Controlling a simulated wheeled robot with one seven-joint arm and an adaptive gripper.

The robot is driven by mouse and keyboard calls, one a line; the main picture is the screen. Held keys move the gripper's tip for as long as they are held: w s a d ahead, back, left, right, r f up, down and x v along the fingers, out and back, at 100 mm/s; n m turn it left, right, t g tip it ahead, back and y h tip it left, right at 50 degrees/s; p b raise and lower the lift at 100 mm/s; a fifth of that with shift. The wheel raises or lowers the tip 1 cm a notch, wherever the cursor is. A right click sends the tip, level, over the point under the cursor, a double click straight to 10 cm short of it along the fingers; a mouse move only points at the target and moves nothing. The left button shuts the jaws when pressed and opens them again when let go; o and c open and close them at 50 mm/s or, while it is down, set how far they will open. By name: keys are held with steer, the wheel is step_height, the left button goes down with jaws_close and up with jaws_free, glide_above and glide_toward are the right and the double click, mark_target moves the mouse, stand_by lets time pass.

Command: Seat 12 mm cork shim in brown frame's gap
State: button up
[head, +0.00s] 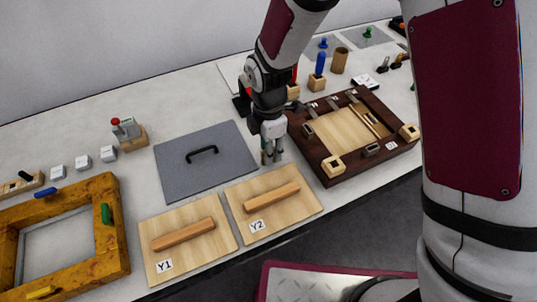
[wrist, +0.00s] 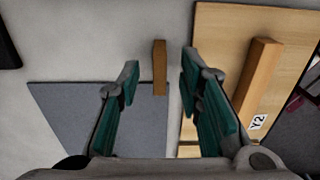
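The dark brown frame (head: 303,143) lies at the right of the bench in the head view, with a pale wood panel (head: 340,130) inside and small clips and corner blocks on its rim. My gripper (head: 272,152) points down just left of this frame, near the grey lidded plate. In the wrist view my gripper (wrist: 160,75) is open. A narrow brown strip (wrist: 160,67), perhaps the cork shim, shows between the fingertips with clear space on both sides. Its thickness cannot be read. The frame's gap is too small to make out clearly.
The grey plate (head: 180,172) with a black handle lies left of my gripper. Boards Y1 (head: 160,265) and Y2 (head: 285,218), each with a wooden bar, lie in front. A yellow-brown frame (head: 112,245) is far left. A blue-topped peg (head: 320,65) stands behind the brown frame.

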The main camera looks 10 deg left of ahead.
steer(key=shift+f, duration=0.8)
steer(key=shift+c, duration=0.3)
jaws_close()
steer(key=shift+r, duration=0.1)
